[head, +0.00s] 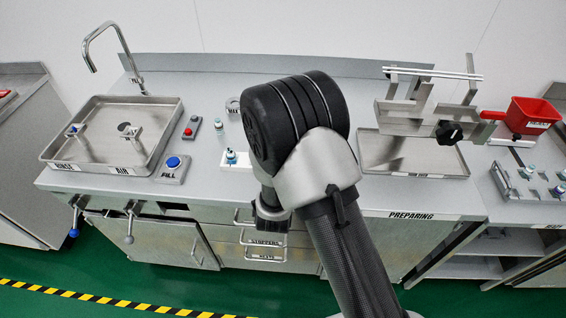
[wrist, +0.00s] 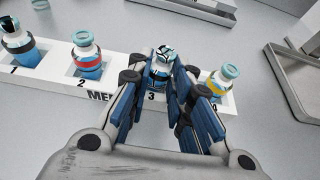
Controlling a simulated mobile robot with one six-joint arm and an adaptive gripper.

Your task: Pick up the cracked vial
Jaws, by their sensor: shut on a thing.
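In the wrist view, my gripper (wrist: 160,84) is shut on a vial (wrist: 162,64) at the slot marked 3 of a white rack (wrist: 118,66). The vial has a blue lower part, and dark jagged lines show on its white top. I cannot tell whether its base is seated in the slot or raised. A vial with dark patches (wrist: 19,45) stands at slot 1. A vial with red and blue bands (wrist: 86,52) stands at slot 2. A vial with a yellow band (wrist: 220,80) stands right of my gripper. In the head view, my arm hides the gripper's fingertips.
In the head view, a steel sink tray (head: 113,135) with a tap (head: 105,45) lies left. Red (head: 191,127) and blue (head: 173,165) buttons are near it. A steel tray (head: 412,160) and rack stand right, with a red bin (head: 530,115) beyond.

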